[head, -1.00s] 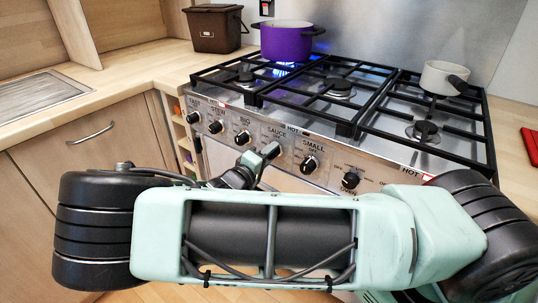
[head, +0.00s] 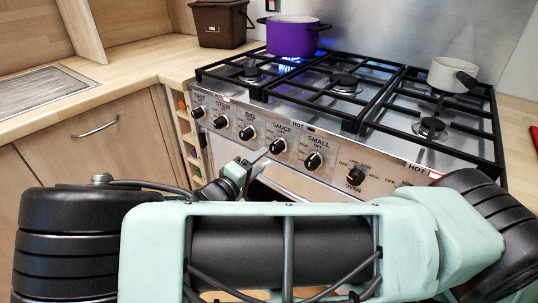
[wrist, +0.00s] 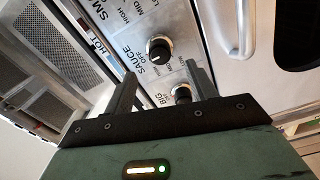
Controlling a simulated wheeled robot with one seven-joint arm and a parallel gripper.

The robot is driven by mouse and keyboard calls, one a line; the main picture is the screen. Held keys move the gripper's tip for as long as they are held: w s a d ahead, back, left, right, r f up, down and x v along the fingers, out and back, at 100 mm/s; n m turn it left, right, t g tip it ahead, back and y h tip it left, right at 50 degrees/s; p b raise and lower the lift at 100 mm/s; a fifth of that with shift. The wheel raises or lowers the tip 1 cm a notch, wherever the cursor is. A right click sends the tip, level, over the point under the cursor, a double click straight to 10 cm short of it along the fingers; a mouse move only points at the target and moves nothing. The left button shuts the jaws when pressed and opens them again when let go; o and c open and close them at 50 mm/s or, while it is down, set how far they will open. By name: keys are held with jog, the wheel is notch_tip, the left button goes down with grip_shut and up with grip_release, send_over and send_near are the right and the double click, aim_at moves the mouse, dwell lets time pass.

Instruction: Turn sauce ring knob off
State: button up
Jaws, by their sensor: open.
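The sauce ring knob (head: 278,146) is a black knob with a silver base on the cooker's front panel, under the label SAUCE. It also shows in the wrist view (wrist: 158,48), beyond the fingertips and roughly between their lines. Its exact pointer angle is hard to read. My gripper (head: 258,157) is open and empty, just left of and below the sauce knob in the head view. In the wrist view both fingers of my gripper (wrist: 160,84) are apart, with the big ring knob (wrist: 182,92) seen between them. No contact with the sauce knob shows.
The small ring knob (head: 313,160) and big ring knob (head: 247,132) flank the sauce knob. A purple pot (head: 293,37) stands at the back over blue flames. A white pan (head: 450,73) sits at the right. An oven handle (wrist: 243,25) shows in the wrist view.

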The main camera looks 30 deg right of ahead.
jog(key=v, duration=0.9)
jog(key=shift+a, duration=0.35)
jog(key=shift+s, duration=0.15)
jog(key=s+r+n+g+y+p, duration=0.1)
jog(key=s+r+g+y+p, duration=0.3)
jog(key=s+g+y, duration=0.6)
jog(key=s+a+r+n+t+y+p, duration=0.1)
jog(key=s+a+r+n+y+p, duration=0.1)
jog(key=s+r, duration=0.4)
jog(key=s+a+r+n+t+y+p, duration=0.2)
jog(key=s+r+y, duration=0.3)
jog(key=r, duration=0.7)
jog(key=shift+s+n+p, duration=0.5)
jog(key=shift+s+p, duration=0.4)
jog(key=shift+s, duration=0.1)
jog(key=shift+a, duration=0.1)
